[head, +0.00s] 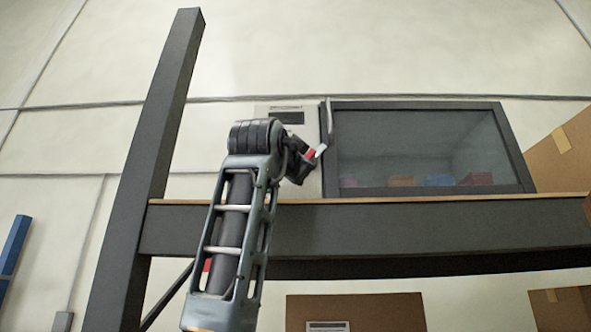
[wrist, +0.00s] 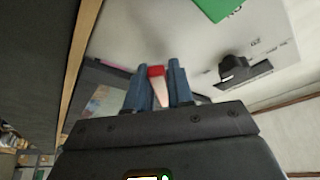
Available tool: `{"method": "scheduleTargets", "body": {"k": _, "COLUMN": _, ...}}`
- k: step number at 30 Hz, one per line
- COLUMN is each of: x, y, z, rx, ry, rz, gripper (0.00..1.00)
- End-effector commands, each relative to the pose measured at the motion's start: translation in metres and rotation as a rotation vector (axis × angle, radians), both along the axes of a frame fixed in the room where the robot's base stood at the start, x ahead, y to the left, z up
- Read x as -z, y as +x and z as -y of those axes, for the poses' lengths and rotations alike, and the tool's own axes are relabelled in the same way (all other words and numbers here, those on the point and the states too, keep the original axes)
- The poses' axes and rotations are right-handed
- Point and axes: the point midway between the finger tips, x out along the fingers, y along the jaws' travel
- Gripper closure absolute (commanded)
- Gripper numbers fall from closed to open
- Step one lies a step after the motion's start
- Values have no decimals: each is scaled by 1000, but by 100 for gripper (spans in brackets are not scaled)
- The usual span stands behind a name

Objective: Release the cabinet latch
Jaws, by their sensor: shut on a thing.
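The cabinet (head: 425,106) stands on a raised shelf, with a dark-framed glass door and a pale panel at its left. My gripper (head: 311,156) is at the door's left edge, partly hidden by my arm. In the wrist view its two blue-grey fingers (wrist: 159,88) are shut on a small red-and-white piece (wrist: 156,73). This piece also shows in the head view (head: 319,151). I cannot tell whether it is the latch lever. A thin upright handle (head: 329,118) is just above it. The glass door appears closed.
The shelf beam (head: 400,228) runs just below the cabinet, and a dark post (head: 160,130) rises at left. A cardboard box (head: 560,160) stands right of the cabinet. In the wrist view, a black fitting (wrist: 235,70) juts from the pale panel near a green patch (wrist: 212,8).

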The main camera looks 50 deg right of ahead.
Motion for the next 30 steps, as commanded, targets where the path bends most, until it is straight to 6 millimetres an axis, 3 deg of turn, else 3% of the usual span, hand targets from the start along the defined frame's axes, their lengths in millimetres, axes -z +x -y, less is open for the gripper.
{"method": "scheduleTargets", "body": {"k": 18, "x": 12, "y": -16, "z": 13, "rx": 1, "ry": -334, "rz": -433, "gripper": 100}}
{"method": "scheduleTargets", "body": {"k": 30, "x": 12, "y": -21, "z": 17, "rx": 0, "ry": -447, "rz": -579, "gripper": 100}}
